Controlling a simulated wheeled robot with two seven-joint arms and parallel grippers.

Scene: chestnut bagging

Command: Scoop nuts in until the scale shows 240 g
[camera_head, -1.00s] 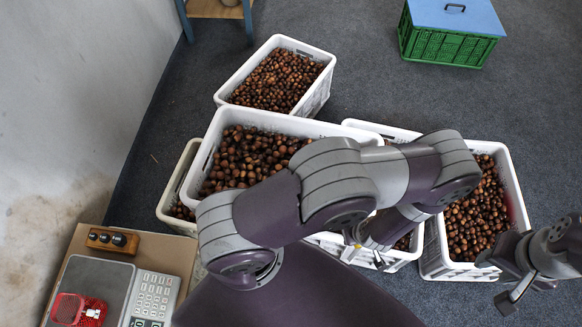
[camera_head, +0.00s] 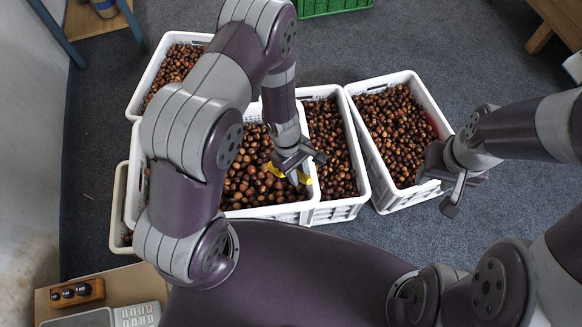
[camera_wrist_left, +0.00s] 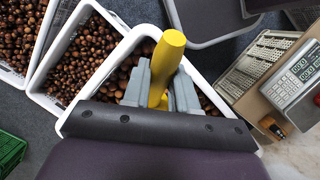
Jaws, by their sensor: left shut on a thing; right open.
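My left gripper (camera_head: 295,161) is over the front white crate of chestnuts (camera_head: 285,212). It is shut on a yellow scoop handle (camera_wrist_left: 166,62), which stands up between its fingers in the left wrist view. In the head view only a bit of the yellow scoop (camera_head: 277,171) shows among the nuts. Its bowl is hidden, so I cannot tell its load. My right gripper (camera_head: 452,192) is open and empty near the right crate's front edge.
A second crate of chestnuts (camera_head: 363,188) stands beside the front one, with a right crate (camera_head: 440,122) and a back-left crate (camera_head: 134,110) nearby. A row of dark knobs on a wooden block (camera_head: 77,292) sits by the scale. Grey floor is open at the right.

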